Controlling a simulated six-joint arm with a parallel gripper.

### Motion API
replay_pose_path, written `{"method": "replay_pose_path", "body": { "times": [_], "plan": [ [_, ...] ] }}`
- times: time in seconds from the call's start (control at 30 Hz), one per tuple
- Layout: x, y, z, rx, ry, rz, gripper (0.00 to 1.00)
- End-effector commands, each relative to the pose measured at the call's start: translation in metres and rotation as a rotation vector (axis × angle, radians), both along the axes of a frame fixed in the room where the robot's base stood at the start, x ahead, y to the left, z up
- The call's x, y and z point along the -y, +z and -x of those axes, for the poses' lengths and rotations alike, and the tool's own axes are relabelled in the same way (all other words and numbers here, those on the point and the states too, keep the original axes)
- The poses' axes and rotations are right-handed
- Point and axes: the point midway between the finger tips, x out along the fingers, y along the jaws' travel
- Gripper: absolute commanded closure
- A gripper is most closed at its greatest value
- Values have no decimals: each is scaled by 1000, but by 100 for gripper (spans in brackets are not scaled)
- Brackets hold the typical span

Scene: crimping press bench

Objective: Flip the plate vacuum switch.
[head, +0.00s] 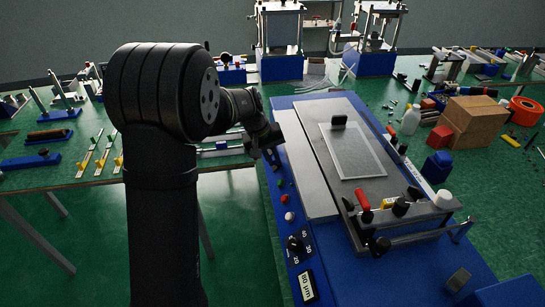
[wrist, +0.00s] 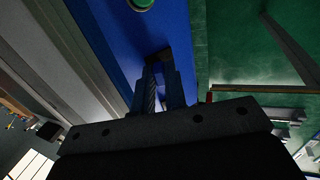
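The blue coating machine (head: 290,264) has a control strip along its left edge. My gripper (head: 270,148) is low over the far end of this strip, beyond the green button (head: 281,183). In the wrist view my gripper's two fingers (wrist: 162,80) point at the blue panel, close together with a narrow gap between them. A small dark block, perhaps the switch (wrist: 158,55), stands at the fingertips. Whether they touch or clasp it is unclear. The green button (wrist: 143,4) lies beyond it. In the head view my gripper hides the switch's area.
The strip also has a red light (head: 284,199), a white-topped button (head: 289,216), a black knob (head: 295,243) and a display (head: 308,287). A grey plate with a pale sheet (head: 357,158) lies right of the strip. A gap between benches is left of the machine.

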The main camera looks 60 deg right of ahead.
Motion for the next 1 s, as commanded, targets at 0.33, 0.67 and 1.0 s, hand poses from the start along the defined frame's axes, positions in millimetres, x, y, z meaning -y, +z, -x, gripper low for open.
{"method": "replay_pose_path", "body": {
  "times": [0.33, 0.67, 1.0],
  "plan": [
    [-2, -1, -3, -34, 3, 33, 100],
    [-9, -6, -10, -194, 7, 191, 100],
    [-15, -16, -17, -414, 7, 412, 100]
  ]
}}
